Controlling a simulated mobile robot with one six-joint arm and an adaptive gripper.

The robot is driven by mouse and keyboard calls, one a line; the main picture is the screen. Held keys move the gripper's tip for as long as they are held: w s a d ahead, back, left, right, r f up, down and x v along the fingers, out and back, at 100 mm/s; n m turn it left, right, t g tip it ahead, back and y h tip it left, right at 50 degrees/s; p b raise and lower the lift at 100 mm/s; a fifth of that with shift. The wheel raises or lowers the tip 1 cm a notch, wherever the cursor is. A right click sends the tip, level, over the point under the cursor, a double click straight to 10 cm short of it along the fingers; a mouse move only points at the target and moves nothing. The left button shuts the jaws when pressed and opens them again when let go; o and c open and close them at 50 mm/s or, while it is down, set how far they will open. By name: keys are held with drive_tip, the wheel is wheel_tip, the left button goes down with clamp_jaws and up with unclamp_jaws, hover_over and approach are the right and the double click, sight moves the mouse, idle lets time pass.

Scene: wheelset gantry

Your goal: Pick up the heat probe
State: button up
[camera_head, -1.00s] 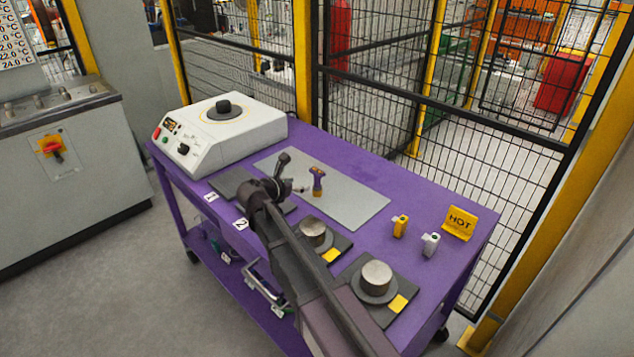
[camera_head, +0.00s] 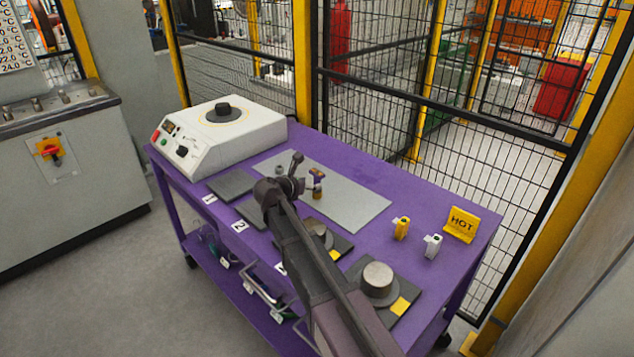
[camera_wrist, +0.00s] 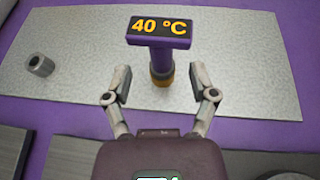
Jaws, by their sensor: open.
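The heat probe (camera_head: 317,184) stands upright on the grey mat (camera_head: 355,205) on the purple cart. It has a purple body, a yellow-brown lower part and a display on top. In the wrist view the probe (camera_wrist: 160,62) shows "40 °C" on its display. My gripper (camera_wrist: 160,88) is open, its two fingers spread on either side of the picture below the display, pointing toward the probe. Nothing is between the fingertips except the view of the probe's lower part just beyond. In the head view my gripper (camera_head: 292,180) is just left of the probe.
A small grey cylinder (camera_wrist: 40,65) stands on the mat left of the probe. A white heater unit (camera_head: 222,135) is at the cart's left end. Metal cylinders on dark pads (camera_head: 405,302), yellow and white blocks and a HOT sign (camera_head: 460,224) are to the right. Wire fencing stands behind.

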sight(315, 182)
drive_tip(key=shift+b+x, duration=0.65)
drive_tip(key=shift+x, duration=1.45)
clamp_jaws()
